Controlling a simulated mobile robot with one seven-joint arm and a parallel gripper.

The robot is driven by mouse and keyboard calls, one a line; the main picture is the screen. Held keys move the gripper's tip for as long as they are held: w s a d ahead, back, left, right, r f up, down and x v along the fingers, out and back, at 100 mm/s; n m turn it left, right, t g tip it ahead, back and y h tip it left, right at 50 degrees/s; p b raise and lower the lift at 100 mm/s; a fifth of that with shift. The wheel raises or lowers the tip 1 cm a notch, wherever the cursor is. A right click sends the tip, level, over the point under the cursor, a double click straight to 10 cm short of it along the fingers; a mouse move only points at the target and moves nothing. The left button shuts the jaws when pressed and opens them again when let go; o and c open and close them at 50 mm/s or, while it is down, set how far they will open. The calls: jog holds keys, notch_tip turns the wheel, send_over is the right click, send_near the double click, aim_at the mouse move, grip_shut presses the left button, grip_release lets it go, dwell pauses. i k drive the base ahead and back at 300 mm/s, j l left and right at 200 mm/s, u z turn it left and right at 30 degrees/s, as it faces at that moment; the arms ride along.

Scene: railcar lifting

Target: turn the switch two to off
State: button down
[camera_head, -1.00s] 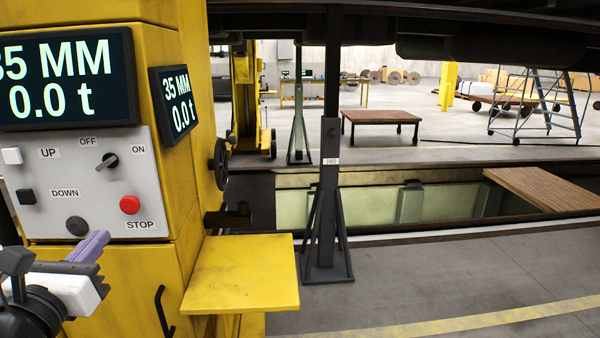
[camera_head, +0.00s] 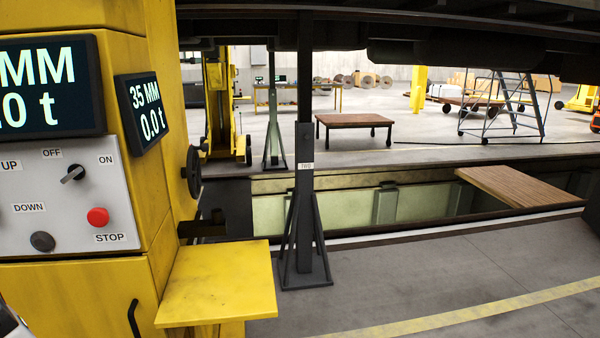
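Only a small white and dark piece of my arm shows in the bottom left corner. My gripper's fingers are out of view, and nothing touches the switch.
A red STOP button (camera_head: 98,217) and a dark DOWN button (camera_head: 42,241) sit below the switch. A yellow shelf (camera_head: 220,285) juts out at the column's lower right. A dark stand labelled TWO (camera_head: 305,195) stands beyond it. Grey floor at right is clear.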

aim_at(76, 171)
jog(key=u, duration=1.25)
